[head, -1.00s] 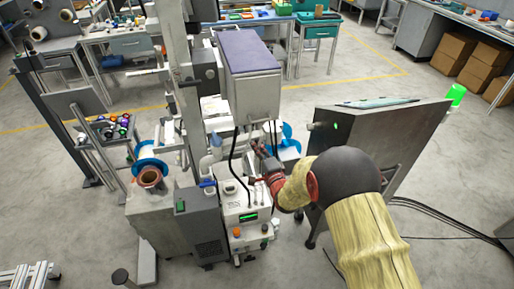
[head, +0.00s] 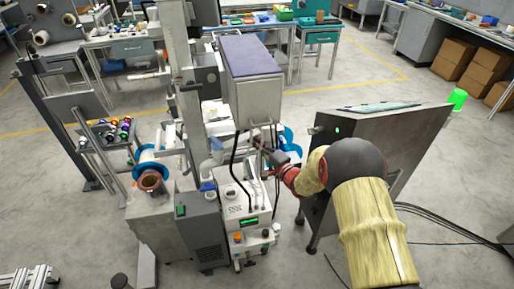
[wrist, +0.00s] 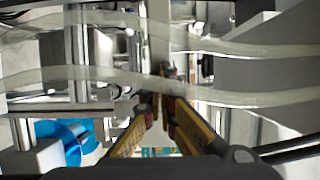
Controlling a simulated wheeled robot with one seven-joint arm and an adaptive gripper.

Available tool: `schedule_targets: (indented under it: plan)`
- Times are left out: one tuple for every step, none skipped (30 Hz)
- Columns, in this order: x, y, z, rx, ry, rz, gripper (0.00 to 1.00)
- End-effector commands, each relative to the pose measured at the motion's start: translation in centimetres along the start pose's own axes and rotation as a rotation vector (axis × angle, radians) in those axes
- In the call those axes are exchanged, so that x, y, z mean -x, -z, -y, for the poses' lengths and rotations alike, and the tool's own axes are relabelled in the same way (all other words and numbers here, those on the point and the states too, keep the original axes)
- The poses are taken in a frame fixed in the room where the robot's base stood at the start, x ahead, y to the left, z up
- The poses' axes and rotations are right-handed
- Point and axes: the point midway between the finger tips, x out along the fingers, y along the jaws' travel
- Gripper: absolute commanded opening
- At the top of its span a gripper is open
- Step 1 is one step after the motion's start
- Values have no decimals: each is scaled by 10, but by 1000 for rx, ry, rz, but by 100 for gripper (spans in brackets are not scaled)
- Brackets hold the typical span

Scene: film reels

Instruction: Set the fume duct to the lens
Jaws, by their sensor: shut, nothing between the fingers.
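My gripper (head: 262,146) is beside the machine, below the grey box with the purple top and partly behind dark cables. In the wrist view its yellow fingers (wrist: 163,102) meet at their dark red tips, with nothing visible between them. Two pale translucent hoses (wrist: 90,82) cross the wrist view near the tips; I cannot tell whether they touch the fingers. A whitish elbow pipe (head: 217,146), possibly the fume duct, stands left of the gripper at the machine. I cannot make out the lens.
The grey box (head: 252,92) hangs above the white control unit (head: 243,215). A slanted dark console (head: 375,135) stands to the right, close to my arm. A blue-and-white reel (head: 149,161) is at left. Cables lie on the floor at right.

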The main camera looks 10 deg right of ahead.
Motion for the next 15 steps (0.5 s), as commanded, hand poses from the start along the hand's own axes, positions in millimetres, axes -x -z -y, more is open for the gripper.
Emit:
schedule_targets:
  plan:
    - [-6, 5, -1, 2, -1, 32, 0]
    - [-8, 6, -1, 0, -1, 54, 0]
    - [-13, 6, 0, 1, 0, 82, 0]
    - [-16, 7, 0, 0, 0, 103, 0]
    - [-19, 8, 0, 1, 0, 124, 0]
    - [-23, 9, 0, 0, 0, 151, 0]
    - [-26, 9, 0, 1, -1, 172, 0]
    - [-30, 9, 0, 0, -1, 193, 0]
    - [-34, 9, 0, 0, -1, 221, 0]
    - [-37, 10, 1, 1, 0, 241, 0]
    - [-40, 10, 0, 1, 0, 261, 0]
    - [-44, 10, 1, 1, 0, 287, 0]
    - [-47, 10, 0, 0, 0, 308, 0]
    - [-50, 10, 1, 1, 0, 328, 0]
    - [-54, 10, 0, 1, 0, 354, 0]
